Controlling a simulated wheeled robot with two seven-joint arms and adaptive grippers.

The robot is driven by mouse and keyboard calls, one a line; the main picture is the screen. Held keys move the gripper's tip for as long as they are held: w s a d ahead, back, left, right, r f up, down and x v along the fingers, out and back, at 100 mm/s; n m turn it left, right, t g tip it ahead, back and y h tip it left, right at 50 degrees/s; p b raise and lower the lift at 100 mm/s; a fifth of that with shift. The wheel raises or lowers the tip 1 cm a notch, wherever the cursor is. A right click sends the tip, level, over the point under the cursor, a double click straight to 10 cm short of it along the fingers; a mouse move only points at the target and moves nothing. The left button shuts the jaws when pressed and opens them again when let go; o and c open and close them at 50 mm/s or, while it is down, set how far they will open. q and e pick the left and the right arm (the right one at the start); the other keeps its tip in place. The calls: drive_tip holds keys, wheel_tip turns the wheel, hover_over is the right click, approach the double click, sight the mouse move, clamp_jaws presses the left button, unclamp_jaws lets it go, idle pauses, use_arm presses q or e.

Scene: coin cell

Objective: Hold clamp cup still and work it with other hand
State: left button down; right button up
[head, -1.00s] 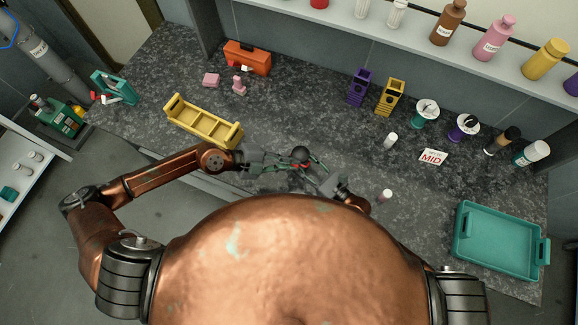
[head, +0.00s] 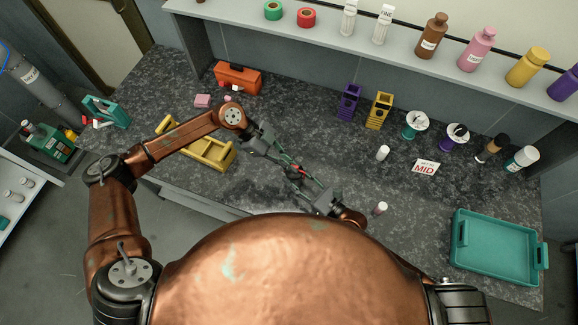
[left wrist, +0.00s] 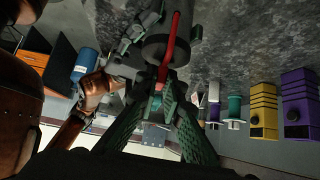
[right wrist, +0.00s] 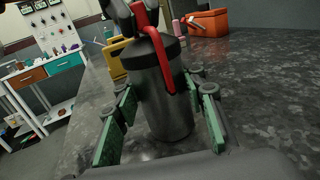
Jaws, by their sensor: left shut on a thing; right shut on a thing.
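The clamp cup (right wrist: 165,100) is a grey metal cylinder with a dark lid and a red lever (right wrist: 158,50) across its top. My right gripper (right wrist: 167,118) has its green-padded fingers on either side of the cup's body and is shut on it. In the left wrist view my left gripper (left wrist: 160,88) is shut at the end of the red lever (left wrist: 174,45). The dark cup (left wrist: 160,50) shows behind it. In the head view both grippers meet at the cup, which they mostly hide, near the counter's front edge.
A yellow rack (head: 210,152) stands left of the cup, partly behind my left arm. A small white-capped vial (head: 380,209) is close to my right gripper. A teal tray (head: 497,225) lies at the right. Purple (head: 348,102) and yellow (head: 379,111) holders stand at the back.

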use_arm(q)
drive_tip(key=shift+w+d+r, duration=0.1)
drive_tip(key=shift+w+d, duration=0.05)
drive_tip(key=shift+w, duration=0.05)
use_arm(e)
drive_tip(key=shift+a+r, duration=0.1)
use_arm(q)
drive_tip(key=c, duration=2)
unclamp_jaws()
drive_tip(key=shift+c, duration=0.2)
drive_tip(key=v, duration=1.2)
drive_tip(key=shift+w, duration=0.2)
use_arm(e)
drive_tip(key=o, duration=1.4)
